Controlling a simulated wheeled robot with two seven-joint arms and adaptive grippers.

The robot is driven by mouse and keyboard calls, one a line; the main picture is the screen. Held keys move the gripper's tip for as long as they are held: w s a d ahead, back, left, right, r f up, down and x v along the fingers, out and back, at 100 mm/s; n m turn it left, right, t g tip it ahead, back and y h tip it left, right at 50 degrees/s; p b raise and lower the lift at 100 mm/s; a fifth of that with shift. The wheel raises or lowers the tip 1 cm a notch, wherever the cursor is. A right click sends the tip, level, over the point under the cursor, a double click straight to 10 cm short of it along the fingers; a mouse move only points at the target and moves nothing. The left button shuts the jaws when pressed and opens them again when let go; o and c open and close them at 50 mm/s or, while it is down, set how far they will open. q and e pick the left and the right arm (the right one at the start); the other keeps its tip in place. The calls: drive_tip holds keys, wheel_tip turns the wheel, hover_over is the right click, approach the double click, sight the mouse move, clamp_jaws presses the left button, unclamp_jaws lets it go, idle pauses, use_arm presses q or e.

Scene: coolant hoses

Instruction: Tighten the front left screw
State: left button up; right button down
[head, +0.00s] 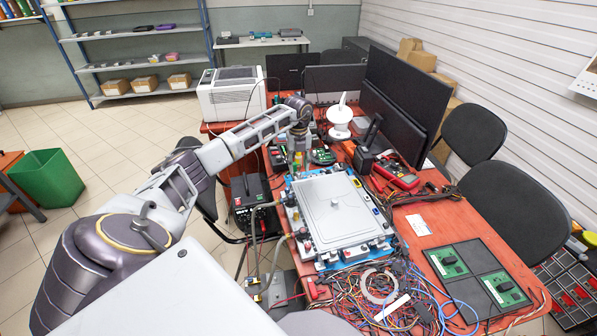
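A flat grey unit with a raised lid (335,207) lies on a blue base (335,264) on the red workbench. Small fittings sit along its edges and corners. I cannot make out the front left screw for certain at this size. My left arm reaches in from the left, and its wrist bends down at the unit's far left corner. My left gripper (298,163) points down there, close to small yellow and green parts. Its fingertips are too small to tell whether they are open or touch anything. My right gripper is not in view.
Tangled wires (385,295) lie in front of the unit, and hoses run down its left side. Dark monitors (405,100), a white printer (232,93) and a red multimeter (398,173) stand around it. Green circuit boards (465,262) lie at right. Chairs stand beyond the bench.

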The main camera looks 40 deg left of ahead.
sight(298, 173)
use_arm(q)
drive_tip(key=shift+f, duration=1.75)
drive_tip(key=shift+c, duration=0.5)
